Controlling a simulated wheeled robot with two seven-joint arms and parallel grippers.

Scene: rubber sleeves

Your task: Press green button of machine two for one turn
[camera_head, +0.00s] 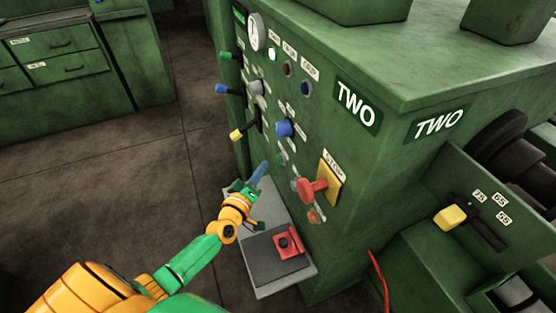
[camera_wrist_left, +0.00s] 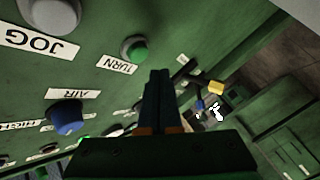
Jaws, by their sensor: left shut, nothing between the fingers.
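The green panel of machine two (camera_head: 335,142) carries TWO signs. In the left wrist view a green button (camera_wrist_left: 134,48) stands beside a TURN label (camera_wrist_left: 117,63). In the head view a small green button (camera_head: 281,160) shows low on the panel, right of my gripper. My left gripper (camera_head: 260,170) is close to the panel, shut and empty. In the left wrist view its closed fingers (camera_wrist_left: 159,75) point along the panel, to the right of and below the TURN button. I cannot tell the exact gap between them. My right gripper is out of view.
A grey JOG button (camera_wrist_left: 55,15) and a blue AIR knob (camera_wrist_left: 67,117) flank the TURN button. A red stop handle (camera_head: 312,189) on a yellow plate (camera_head: 329,178) sticks out nearby. A grey tray (camera_head: 262,273) with a red part juts out below.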

